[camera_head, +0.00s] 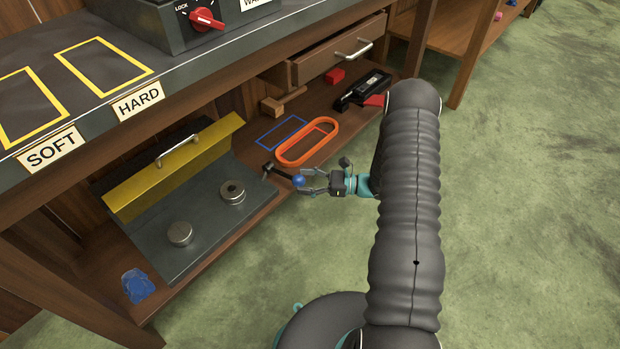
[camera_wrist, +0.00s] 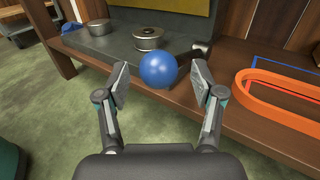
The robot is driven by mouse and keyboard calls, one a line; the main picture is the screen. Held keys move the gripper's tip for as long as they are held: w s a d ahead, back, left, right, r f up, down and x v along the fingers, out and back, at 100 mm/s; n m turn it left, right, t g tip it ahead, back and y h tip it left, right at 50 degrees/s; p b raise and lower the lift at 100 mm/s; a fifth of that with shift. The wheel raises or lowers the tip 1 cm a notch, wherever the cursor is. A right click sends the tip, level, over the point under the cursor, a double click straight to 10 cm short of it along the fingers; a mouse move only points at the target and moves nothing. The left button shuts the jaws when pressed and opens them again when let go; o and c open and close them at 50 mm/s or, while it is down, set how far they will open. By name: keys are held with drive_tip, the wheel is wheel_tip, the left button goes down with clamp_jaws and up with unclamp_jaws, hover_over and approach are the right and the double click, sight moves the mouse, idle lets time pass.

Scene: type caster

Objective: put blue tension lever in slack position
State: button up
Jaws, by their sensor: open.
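The blue ball knob of the tension lever (camera_head: 298,180) is at the right side of the grey machine, at the end of a dark arm (camera_head: 280,172). In the wrist view the blue knob (camera_wrist: 158,70) lies just beyond and between my fingertips, a little above centre. My gripper (camera_head: 308,181) is open around the knob's near side, with a finger to each side of it; whether either finger touches it I cannot tell. In the wrist view my open gripper (camera_wrist: 164,88) shows both fingers. The lever's pivot is partly hidden behind the knob.
The grey machine (camera_head: 205,240) has two round pulleys and a raised yellow cover (camera_head: 180,160). An orange belt (camera_head: 307,142) lies right of it by a blue outline. A black tool (camera_head: 362,90), red block (camera_head: 335,76) and blue lump (camera_head: 138,285) share the shelf. A counter overhangs above.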

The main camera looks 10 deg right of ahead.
drive_tip(key=shift+x, duration=1.05)
